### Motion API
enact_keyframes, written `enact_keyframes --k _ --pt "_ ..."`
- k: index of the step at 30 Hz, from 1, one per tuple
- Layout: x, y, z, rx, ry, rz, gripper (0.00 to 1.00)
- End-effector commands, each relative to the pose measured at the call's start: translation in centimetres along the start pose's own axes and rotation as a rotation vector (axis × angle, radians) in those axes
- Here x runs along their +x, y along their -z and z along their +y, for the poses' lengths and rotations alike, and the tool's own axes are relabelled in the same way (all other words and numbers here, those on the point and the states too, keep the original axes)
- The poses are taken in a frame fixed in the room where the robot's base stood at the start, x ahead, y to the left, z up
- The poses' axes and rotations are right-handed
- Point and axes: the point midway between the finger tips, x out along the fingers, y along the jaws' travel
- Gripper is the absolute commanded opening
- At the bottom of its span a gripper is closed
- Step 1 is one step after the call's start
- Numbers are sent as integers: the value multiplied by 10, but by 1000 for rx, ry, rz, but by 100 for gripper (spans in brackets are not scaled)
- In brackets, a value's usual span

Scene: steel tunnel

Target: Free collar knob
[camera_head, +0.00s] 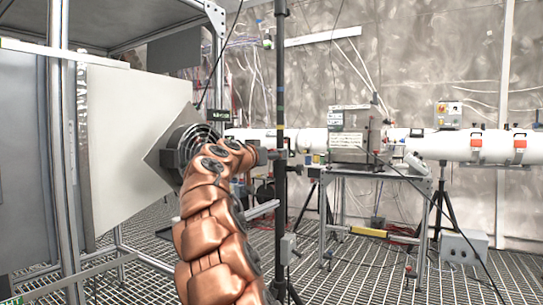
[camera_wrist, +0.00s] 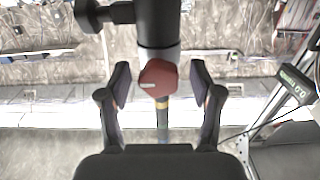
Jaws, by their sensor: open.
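A dull red faceted knob (camera_wrist: 157,79) with a small white mark shows in the middle of the wrist view. It sits against a dark upright pole (camera_wrist: 158,22) with a pale grey band (camera_wrist: 158,54) just above the knob. My gripper (camera_wrist: 161,88) is open, with one finger on each side of the knob and visible gaps between. I cannot tell how deep the knob lies between the fingers. In the head view the dark pole (camera_head: 281,75) stands right of my copper-coloured arm. The knob is too small or hidden to make out there.
A dark clamp arm (camera_wrist: 108,14) juts left from the pole. A pale panel (camera_head: 130,145) and metal frame stand left of my arm. A bench with a metal box (camera_head: 350,136) and a long white pipe (camera_head: 463,146) lie right. Grating floor is partly clear.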

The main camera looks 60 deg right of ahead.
Motion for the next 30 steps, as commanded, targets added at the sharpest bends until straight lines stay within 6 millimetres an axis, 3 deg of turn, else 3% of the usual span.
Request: enact_keyframes --k 11,27,30 --pt "2 1 1 1 -1 1 65" --pt "2 1 1 1 -1 0 8" --pt "2 1 1 1 -1 0 4"
